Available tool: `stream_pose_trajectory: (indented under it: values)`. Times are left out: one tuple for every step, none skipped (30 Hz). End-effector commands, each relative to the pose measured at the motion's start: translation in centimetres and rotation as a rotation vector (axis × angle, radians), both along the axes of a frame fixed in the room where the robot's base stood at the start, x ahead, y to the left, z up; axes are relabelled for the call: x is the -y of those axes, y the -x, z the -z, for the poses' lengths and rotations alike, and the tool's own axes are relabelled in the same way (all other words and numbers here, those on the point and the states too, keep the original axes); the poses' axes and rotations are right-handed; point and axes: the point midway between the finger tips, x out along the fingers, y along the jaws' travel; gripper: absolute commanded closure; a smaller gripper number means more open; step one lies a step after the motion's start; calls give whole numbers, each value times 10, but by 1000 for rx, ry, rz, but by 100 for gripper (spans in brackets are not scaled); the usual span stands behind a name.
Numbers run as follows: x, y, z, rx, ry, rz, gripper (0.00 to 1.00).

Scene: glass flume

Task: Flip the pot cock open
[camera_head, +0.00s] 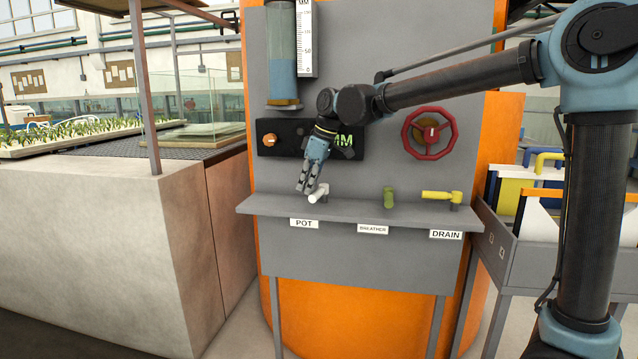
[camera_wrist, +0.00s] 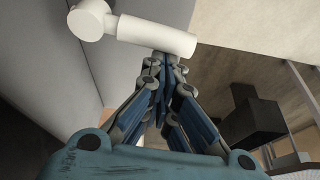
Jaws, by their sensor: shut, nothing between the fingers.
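The pot cock (camera_head: 319,192) is a white lever handle above the POT label (camera_head: 304,223) on the grey shelf. In the wrist view the white handle (camera_wrist: 155,36) lies across the top, its round hub at the left end. My gripper (camera_head: 308,190) points down at the handle from above left. In the wrist view my gripper (camera_wrist: 164,58) has its fingertips together at the handle's lower edge, near its free right end. Nothing is between the fingers. I cannot tell whether the tips touch the handle.
To the right on the shelf (camera_head: 270,208) are the green breather cock (camera_head: 389,198) and the yellow drain cock (camera_head: 441,196). A red handwheel (camera_head: 430,132) and a dark display panel (camera_head: 285,138) are on the upright panel. A gauge tube (camera_head: 282,50) hangs above.

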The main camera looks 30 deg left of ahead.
Motion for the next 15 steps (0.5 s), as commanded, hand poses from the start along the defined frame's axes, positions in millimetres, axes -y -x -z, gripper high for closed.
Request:
stream_pose_trajectory:
  values:
    - [0, 5, 0, 0, 0, -16, 100]
    - [2, 6, 0, -1, 0, -18, 100]
    - [4, 6, 0, 0, 0, -17, 100]
    - [5, 6, 0, 0, 0, -16, 100]
    - [6, 6, 0, 0, 0, -16, 100]
    - [6, 6, 0, 0, 0, -16, 100]
    - [6, 6, 0, 0, 0, -16, 100]
    - [6, 6, 0, 0, 0, -16, 100]
    - [6, 6, 0, 0, 0, -16, 100]
    - [6, 6, 0, 0, 0, -16, 100]
    - [6, 6, 0, 0, 0, -16, 100]
    - [6, 6, 0, 0, 0, -16, 100]
    - [6, 6, 0, 0, 0, -16, 100]
    - [6, 6, 0, 0, 0, -16, 100]
    - [5, 7, 0, 0, 0, -16, 100]
